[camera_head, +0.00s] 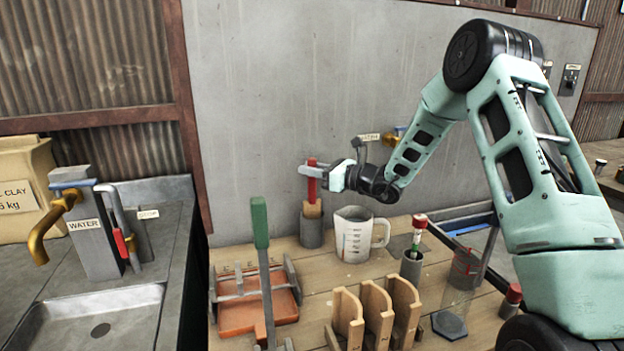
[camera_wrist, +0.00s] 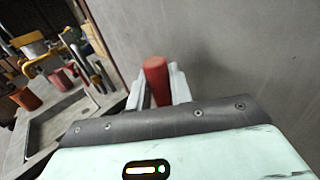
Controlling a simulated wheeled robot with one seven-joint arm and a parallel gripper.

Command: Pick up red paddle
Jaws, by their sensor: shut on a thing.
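The red paddle (camera_head: 312,185) stands upright in a dark grey cylindrical holder (camera_head: 311,230) near the back of the wooden table, close to the wall. Its handle is red and a tan wooden part shows below, just above the holder's rim. My gripper (camera_head: 312,171) is shut on the upper part of the red handle, reaching in from the right. In the wrist view the red handle (camera_wrist: 156,80) sits between the two grey fingers. The paddle's lower end is hidden inside the holder.
A white measuring jug (camera_head: 354,236) stands right of the holder. A green-handled lever press (camera_head: 262,270) is in front. Wooden ribs (camera_head: 376,315) and a small cup with a red-topped tool (camera_head: 412,262) stand further right. A sink (camera_head: 105,318) with a water tap is at left.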

